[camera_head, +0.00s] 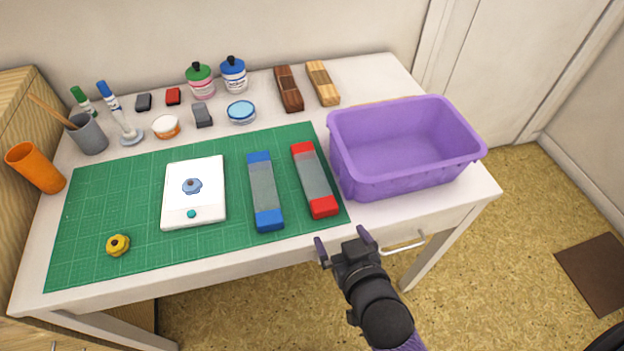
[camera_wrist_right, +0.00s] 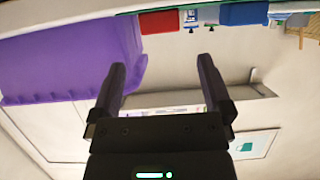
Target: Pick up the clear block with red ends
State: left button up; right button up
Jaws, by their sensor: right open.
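The clear block with red ends (camera_head: 314,179) lies on the right part of the green cutting mat (camera_head: 110,190), with its long side running from back to front. Its near red end also shows in the right wrist view (camera_wrist_right: 159,21). My right gripper (camera_head: 344,243) is open and empty, in front of the table's front edge and a little nearer than the block's near end. In the right wrist view its two fingers (camera_wrist_right: 163,82) stand apart with nothing between them. My left gripper is not in view.
A clear block with blue ends (camera_head: 264,190) lies left of the red-ended one. A purple bin (camera_head: 385,182) stands close on its right. A white pad (camera_head: 208,212) and a yellow knob (camera_head: 118,245) are farther left. Bottles, cups and wooden blocks (camera_head: 289,89) line the back.

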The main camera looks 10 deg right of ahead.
aim_at(327, 212)
jog(key=b+x, duration=0.1)
jog(key=x, duration=0.2)
jog(key=shift+w+f, duration=0.1)
jog(key=shift+w, duration=0.05)
jog(key=b+x, duration=0.2)
jog(key=x, duration=0.3)
jog(key=shift+f, duration=0.1)
jog(key=shift+w, duration=0.2)
grip_shut()
